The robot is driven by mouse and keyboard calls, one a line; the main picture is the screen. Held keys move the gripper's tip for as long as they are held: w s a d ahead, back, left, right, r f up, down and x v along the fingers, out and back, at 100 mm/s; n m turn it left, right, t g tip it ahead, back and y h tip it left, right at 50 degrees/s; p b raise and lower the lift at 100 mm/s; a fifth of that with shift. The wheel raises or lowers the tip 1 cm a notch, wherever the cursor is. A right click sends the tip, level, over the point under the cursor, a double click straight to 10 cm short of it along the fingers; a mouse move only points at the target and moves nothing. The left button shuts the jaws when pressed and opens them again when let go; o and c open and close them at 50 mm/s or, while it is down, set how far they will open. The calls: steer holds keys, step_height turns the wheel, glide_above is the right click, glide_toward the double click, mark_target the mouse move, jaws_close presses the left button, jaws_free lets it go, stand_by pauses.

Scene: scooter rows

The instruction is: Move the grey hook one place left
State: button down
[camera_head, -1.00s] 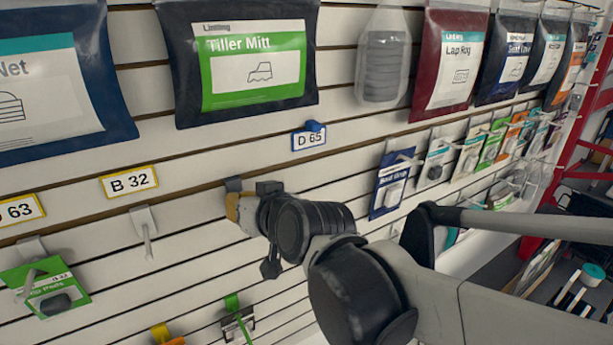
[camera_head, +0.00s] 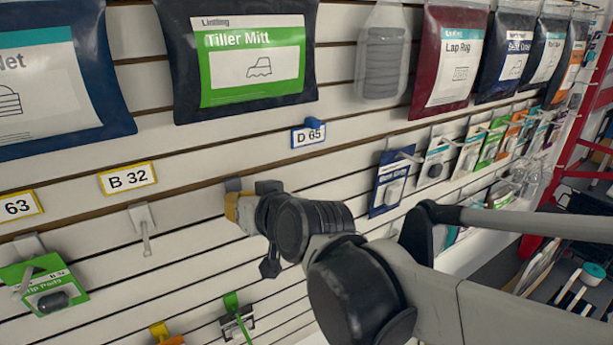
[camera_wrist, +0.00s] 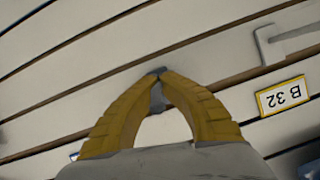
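The grey hook (camera_head: 233,184) is on the slatted wall, right of the B 32 label; only its upper part shows in the head view, above my gripper (camera_head: 234,207). In the wrist view the yellow fingers of my gripper (camera_wrist: 160,78) curve together and close at their tips on the grey hook (camera_wrist: 157,96). The fingers and arm hide most of the hook. I cannot tell whether it is seated in the slat or slightly off it.
A pale empty hook (camera_head: 145,232) hangs under the B 32 label (camera_head: 128,179). Further left a hook carries a green pack (camera_head: 48,290). A blue-edged D 65 label (camera_head: 308,135) is up right. Large pouches, including Tiller Mitt (camera_head: 250,65), hang above. Small packs (camera_head: 390,183) hang right.

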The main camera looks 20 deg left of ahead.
steer(key=c, duration=1.5)
jaws_free()
steer(key=shift+w+a, duration=0.1)
steer(key=shift+a, duration=0.05)
steer(key=shift+c, duration=0.2)
steer(key=v, duration=1.2)
steer(key=w+d+f+m+h+b, duration=0.1)
steer(key=d+f+h+b, duration=0.1)
steer(key=d+f+b, duration=0.65)
steer(key=w+d+f+m+h+b, duration=0.15)
steer(key=d+f+b, duration=0.35)
steer(key=f, duration=0.6)
steer(key=w+d+f+m+h+b, duration=0.1)
steer(key=d+f+h+b, duration=0.1)
steer(key=d+f+b, duration=0.55)
steer(key=s+d+f+m+h+b, duration=0.1)
steer(key=s+d+f+h+b, duration=0.1)
steer(key=d+f+b, duration=0.3)
steer(key=s+d+f+m+h+b, duration=0.1)
steer(key=d+f+b, duration=0.4)
steer(key=f, duration=0.8)
steer(key=s+d+f+m+g+h+b, duration=0.1)
steer(key=s+d+f+m+h+b, duration=0.1)
steer(key=d+f+b, duration=0.3)
steer(key=s+d+f+m, duration=0.1)
steer(key=d+f, duration=0.2)
steer(key=f, duration=0.1)
steer(key=shift+s+h, duration=0.2)
steer(key=shift+h, duration=0.15)
